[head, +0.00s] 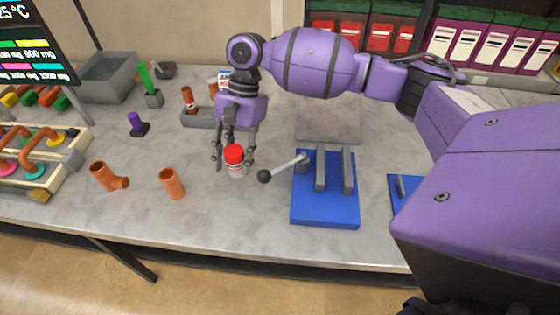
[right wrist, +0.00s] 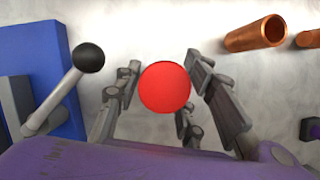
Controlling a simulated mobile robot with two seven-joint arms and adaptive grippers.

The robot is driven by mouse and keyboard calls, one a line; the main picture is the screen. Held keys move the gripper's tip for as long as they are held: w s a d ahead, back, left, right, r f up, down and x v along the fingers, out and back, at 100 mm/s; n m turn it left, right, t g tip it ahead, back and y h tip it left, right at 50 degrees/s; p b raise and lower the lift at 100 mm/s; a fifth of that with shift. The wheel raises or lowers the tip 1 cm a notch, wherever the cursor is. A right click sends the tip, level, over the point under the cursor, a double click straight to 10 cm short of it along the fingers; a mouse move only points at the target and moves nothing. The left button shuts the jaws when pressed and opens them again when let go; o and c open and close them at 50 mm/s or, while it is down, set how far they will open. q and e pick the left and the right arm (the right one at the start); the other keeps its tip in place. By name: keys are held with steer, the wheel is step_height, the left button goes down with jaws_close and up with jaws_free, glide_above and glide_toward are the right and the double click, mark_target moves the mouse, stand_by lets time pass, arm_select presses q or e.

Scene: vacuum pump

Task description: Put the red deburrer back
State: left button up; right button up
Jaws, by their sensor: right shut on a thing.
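My right gripper (head: 234,162) comes down from above over the grey table, left of the blue fixture. Its fingers are shut around a small upright piece with a round red top (head: 234,153) and a pale, clear-looking lower body. In the right wrist view the red top (right wrist: 164,87) shows between the fingers of the right gripper (right wrist: 160,90). I cannot tell for sure from its shape that this is the red deburrer. Its lower end is at or just above the table; I cannot tell which. My left gripper is not in view.
A blue fixture (head: 325,215) with a ball-ended lever (head: 264,176) is close on the right. A purple piece (head: 136,122) and a green one (head: 145,76) stand in small holders.

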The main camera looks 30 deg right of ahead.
steer(key=shift+w+d+f, duration=0.4)
steer(key=shift+d+f, duration=0.15)
steer(key=shift+f, duration=0.15)
steer(key=f, duration=0.3)
steer(key=shift+w+d+f, duration=0.15)
steer(key=shift+d+f, duration=0.05)
steer(key=o, duration=1.3)
steer(key=shift+f, duration=0.1)
steer(key=shift+c, duration=0.2)
steer(key=v, duration=1.2)
